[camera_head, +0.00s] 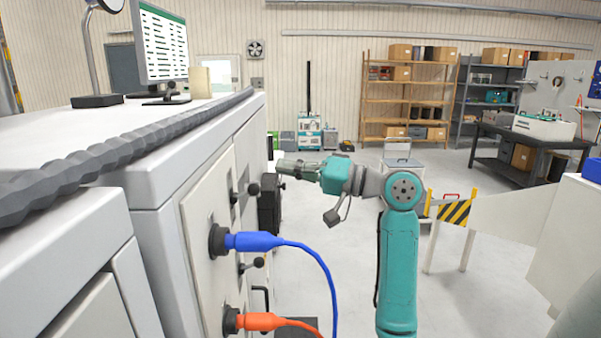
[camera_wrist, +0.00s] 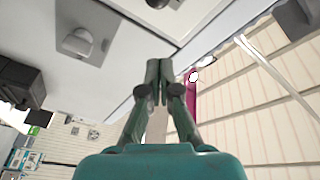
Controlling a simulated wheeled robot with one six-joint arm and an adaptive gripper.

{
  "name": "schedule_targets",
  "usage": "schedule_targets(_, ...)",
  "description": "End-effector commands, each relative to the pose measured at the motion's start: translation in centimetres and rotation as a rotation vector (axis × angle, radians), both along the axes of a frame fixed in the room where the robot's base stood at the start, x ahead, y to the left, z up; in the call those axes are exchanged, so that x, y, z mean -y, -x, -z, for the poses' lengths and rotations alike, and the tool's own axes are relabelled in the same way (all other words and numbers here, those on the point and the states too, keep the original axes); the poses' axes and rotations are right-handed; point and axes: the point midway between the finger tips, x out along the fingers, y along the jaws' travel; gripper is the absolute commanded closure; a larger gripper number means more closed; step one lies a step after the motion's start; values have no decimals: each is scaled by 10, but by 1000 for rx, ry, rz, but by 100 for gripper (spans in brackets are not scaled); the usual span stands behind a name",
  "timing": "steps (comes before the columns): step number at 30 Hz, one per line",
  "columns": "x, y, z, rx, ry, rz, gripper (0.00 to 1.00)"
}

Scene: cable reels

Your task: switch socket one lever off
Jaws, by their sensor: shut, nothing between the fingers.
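The grey cabinet front (camera_head: 190,215) stands at the left in the head view. On it are an upper lever with a black ball knob (camera_head: 253,189) and a lower lever with a black ball knob (camera_head: 258,262). A blue plug (camera_head: 252,241) sits in the upper socket and an orange plug (camera_head: 262,321) in the lower one. No readable label shows which lever is socket one's. My gripper (camera_head: 282,166) is beyond the upper lever, pointing toward the cabinet. In the wrist view my gripper's fingers (camera_wrist: 158,68) are together and empty, near a pale panel; contact cannot be told.
The blue cable (camera_head: 325,270) hangs in a loop in front of the cabinet. A black box (camera_head: 269,205) projects from the cabinet beyond the levers. A monitor (camera_head: 162,45) stands on top. A yellow-black striped barrier (camera_head: 455,212) is at right; open floor lies between.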

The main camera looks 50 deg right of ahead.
Motion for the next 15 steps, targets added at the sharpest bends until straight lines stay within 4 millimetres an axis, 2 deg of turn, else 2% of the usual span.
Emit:
schedule_targets(8, -21, -49, -5, 0, -1, -4, 100)
schedule_targets(15, -38, -31, 13, -1, -1, 1, 100)
